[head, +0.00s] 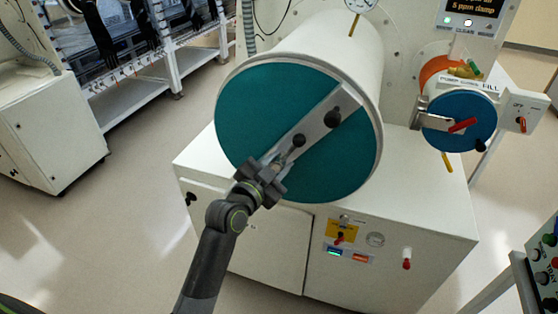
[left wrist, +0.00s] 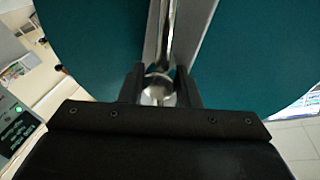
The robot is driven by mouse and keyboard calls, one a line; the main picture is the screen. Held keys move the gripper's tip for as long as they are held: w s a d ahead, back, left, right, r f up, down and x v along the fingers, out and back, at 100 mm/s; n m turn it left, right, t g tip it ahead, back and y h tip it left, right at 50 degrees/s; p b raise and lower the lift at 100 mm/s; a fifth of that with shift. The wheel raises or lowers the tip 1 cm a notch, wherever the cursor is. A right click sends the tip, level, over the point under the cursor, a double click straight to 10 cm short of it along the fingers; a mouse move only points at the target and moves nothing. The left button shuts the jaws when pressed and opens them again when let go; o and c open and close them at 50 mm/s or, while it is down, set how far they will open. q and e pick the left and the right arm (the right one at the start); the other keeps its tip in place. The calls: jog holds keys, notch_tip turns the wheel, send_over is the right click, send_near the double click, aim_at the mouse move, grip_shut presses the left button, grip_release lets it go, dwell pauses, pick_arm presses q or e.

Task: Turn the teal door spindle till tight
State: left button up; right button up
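The teal door (head: 245,115) is a large round disc on the front of the white chamber. A pale bar (head: 318,122) crosses it diagonally. Near the middle of the bar is the spindle's dark hub (head: 298,140), with a metal handle (head: 280,153) running down and left from it. My left gripper (head: 262,178) is at the lower left end of the bar. In the left wrist view its two fingers (left wrist: 160,85) are shut around a shiny rounded metal end (left wrist: 157,90) of the spindle handle, with the teal door behind. My right gripper is not in view.
A smaller blue door (head: 458,121) with a red handle (head: 462,125) is at the right. A white cabinet (head: 265,235) with switches stands below. A control panel (head: 543,262) is at the right edge.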

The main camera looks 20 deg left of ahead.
pick_arm(q)
grip_shut()
jog(key=shift+w+f, duration=0.1)
dwell(0.4)
